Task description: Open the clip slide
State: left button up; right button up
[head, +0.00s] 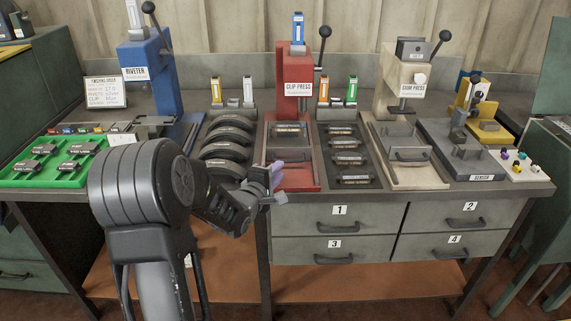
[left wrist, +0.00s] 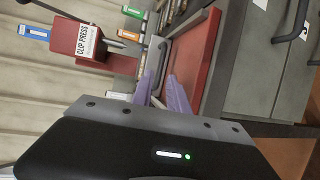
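The red clip press (head: 297,80) stands at the middle of the bench. Its clip slide, a red tray (head: 304,181) with a dark bar handle, sits low at the press's front; the tray (left wrist: 195,60) and handle (left wrist: 163,60) show larger in the left wrist view. My left gripper (head: 278,172) is at the slide's front left. In the left wrist view its two lavender fingers (left wrist: 162,84) are apart, with the handle at their tips; I cannot tell whether they touch it. My right gripper is not in view.
Curved brake shoes (head: 225,152) lie left of the slide, and a dark tray of linings (head: 350,160) lies to its right. The blue riveter (head: 150,80) and cream press (head: 408,85) flank the red press. Numbered drawers (head: 340,225) are below the bench edge.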

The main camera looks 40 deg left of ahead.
aim_at(288, 162)
pick_arm(q)
jog(key=x, duration=0.6)
jog(key=shift+w, duration=0.1)
grip_shut()
dwell(1.3)
